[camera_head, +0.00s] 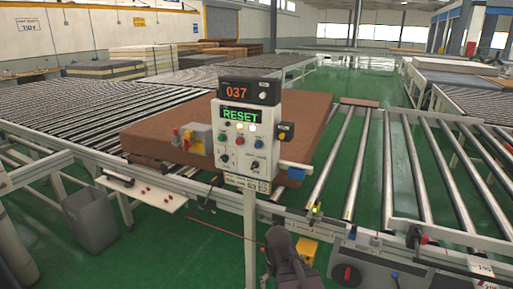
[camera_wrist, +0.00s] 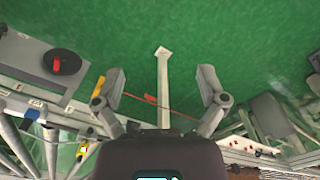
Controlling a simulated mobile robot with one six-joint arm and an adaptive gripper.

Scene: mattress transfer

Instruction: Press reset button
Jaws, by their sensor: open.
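The control panel (camera_head: 239,150) stands on a pale post (camera_head: 250,225) near the middle of the head view. Its small screen (camera_head: 240,116) reads RESET in green, below a box (camera_head: 250,92) showing 037 in red. Small lamps, buttons and knobs cover its face; I cannot tell which is the reset button. My gripper (camera_head: 284,245) is low in the head view, below and right of the panel, touching nothing visible. In the wrist view my gripper (camera_wrist: 162,86) is open and empty, its fingers spread wide. A pale post (camera_wrist: 163,100) shows between them, beyond the fingers.
A large brown mattress (camera_head: 150,130) lies on the roller conveyor behind the panel. Bare rollers (camera_head: 345,165) run to the right. A grey bin (camera_head: 92,220) stands at lower left. A grey box with a red-and-black switch (camera_head: 347,275) is at lower right. Green floor is open around the post.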

